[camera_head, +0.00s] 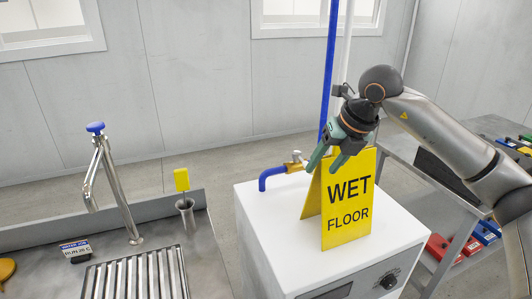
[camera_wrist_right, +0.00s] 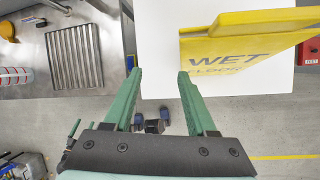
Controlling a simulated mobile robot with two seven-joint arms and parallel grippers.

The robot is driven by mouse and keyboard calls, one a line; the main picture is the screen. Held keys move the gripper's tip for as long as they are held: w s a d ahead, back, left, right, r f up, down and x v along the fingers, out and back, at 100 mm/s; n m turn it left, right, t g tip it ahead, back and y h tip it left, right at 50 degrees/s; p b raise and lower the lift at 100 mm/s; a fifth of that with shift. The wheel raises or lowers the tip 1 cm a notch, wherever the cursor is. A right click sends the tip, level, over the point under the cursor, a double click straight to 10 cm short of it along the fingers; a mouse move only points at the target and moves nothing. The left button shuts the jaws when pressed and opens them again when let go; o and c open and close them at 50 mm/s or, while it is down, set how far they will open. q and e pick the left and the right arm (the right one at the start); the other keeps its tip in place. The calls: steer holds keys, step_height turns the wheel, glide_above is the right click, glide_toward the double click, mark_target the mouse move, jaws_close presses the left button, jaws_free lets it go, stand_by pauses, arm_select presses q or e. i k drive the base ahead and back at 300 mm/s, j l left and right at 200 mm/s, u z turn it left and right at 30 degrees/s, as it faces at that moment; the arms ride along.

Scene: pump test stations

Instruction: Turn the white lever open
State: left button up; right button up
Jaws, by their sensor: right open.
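My right gripper (camera_head: 327,164) is open and empty, pointing down just right of the valve and close to the yellow sign's top. In the right wrist view, nothing lies between its green fingers (camera_wrist_right: 160,75). A yellow WET FLOOR sign (camera_head: 348,200) stands on the cabinet and hides what is behind it; the sign also shows in the wrist view (camera_wrist_right: 225,47). My left gripper is out of view.
The white cabinet (camera_head: 266,237) has a black knob on its front. A blue vertical pipe (camera_head: 328,65) rises behind it. At left is a steel sink counter with a tap (camera_head: 119,195), a grate and a cup holding a yellow item. Red and blue bins sit at right.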

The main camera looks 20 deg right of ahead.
mark_target(297, 155)
steer(key=i+l+u, duration=0.15)
steer(key=l, duration=0.15)
steer(key=l+u, duration=0.15)
steer(key=l, duration=0.45)
steer(key=i+l, duration=0.15)
steer(key=l, duration=0.1)
